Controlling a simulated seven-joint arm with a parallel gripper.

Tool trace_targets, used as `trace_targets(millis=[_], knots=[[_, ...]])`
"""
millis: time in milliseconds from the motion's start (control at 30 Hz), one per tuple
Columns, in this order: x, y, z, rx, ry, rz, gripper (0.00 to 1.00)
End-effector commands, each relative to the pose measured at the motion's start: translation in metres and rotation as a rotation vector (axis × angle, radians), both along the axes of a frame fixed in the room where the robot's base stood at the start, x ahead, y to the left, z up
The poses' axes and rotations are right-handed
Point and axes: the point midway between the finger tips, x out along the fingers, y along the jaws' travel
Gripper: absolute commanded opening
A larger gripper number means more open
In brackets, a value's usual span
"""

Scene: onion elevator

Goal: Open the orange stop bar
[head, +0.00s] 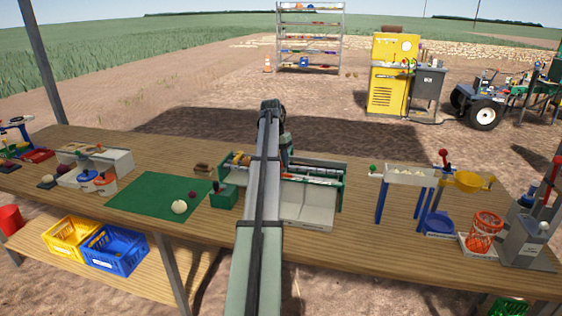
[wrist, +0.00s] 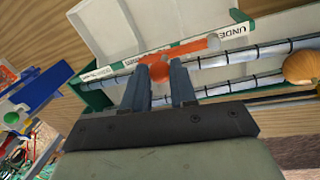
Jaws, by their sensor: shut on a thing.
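The orange stop bar (wrist: 190,48) shows in the wrist view, lying slantwise along the edge of a white tray, with a round orange knob (wrist: 160,72) at its near side. My gripper (wrist: 159,84) has one finger on each side of the knob and is shut on it. The onion elevator (head: 318,172), a green frame with metal rollers and a white bin, stands on the table in the head view. There my arm covers part of it, and the stop bar and gripper tips cannot be made out.
Metal rollers (wrist: 240,57) run close beside my fingers, with an onion (wrist: 302,67) at the right. A white tray (wrist: 110,30) lies beyond the bar. A green mat (head: 150,203) lies left of the elevator; a white-topped stand (head: 410,176) is to the right.

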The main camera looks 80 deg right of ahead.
Motion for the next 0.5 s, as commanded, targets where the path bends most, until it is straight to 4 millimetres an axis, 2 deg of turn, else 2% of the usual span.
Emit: trace_targets(millis=[100, 133, 367, 500], knots=[[0.0002, 0.0009, 0.0004, 0.002, 0.0, 0.0, 0.0], [0.0002, 0.001, 0.0004, 0.003, -0.001, -0.001, 0.29], [0.0001, 0.0008, 0.0001, 0.002, 0.0, 0.001, 0.51], [0.0001, 0.0006, 0.0001, 0.002, 0.0, 0.001, 0.51]])
